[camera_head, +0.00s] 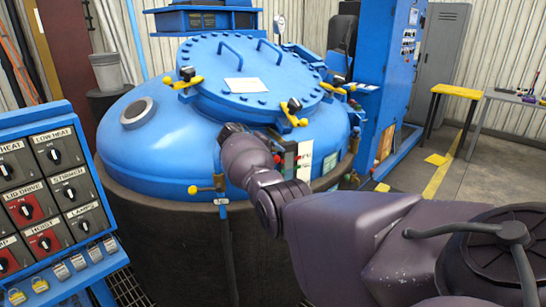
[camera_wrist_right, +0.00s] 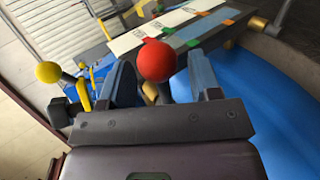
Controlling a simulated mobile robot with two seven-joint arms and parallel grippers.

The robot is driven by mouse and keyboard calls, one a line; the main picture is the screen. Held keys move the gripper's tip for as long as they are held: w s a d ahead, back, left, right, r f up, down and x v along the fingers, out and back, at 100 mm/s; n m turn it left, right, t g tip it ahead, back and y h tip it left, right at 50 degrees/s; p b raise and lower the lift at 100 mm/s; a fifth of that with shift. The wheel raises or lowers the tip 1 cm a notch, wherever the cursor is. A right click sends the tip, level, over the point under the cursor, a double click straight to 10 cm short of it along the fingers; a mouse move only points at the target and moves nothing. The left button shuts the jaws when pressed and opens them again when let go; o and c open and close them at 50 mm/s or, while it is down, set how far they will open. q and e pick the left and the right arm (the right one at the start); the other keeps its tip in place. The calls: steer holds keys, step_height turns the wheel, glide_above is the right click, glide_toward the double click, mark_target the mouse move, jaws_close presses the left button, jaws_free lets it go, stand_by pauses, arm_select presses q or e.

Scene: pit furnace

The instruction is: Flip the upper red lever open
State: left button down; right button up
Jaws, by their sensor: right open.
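The red lever's round red ball knob (camera_wrist_right: 156,58) shows large in the right wrist view. It sits between the two fingers of my right gripper (camera_wrist_right: 162,78), which is open with a finger on either side. Both fingers look apart from the knob. My left gripper is not in view.
A yellow ball knob (camera_wrist_right: 48,72) and a yellow handle stand left of my fingers in the wrist view. The label panel lies just beyond the knob. A switch console (camera_head: 45,190) stands at left. Open floor and a yellow stool (camera_head: 457,92) are at right.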

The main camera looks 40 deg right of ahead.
steer(key=shift+a, duration=0.1)
steer(key=v, duration=1)
steer(key=shift+a+r+b, duration=0.25)
steer(key=shift+b, duration=0.05)
steer(key=shift+w, duration=0.1)
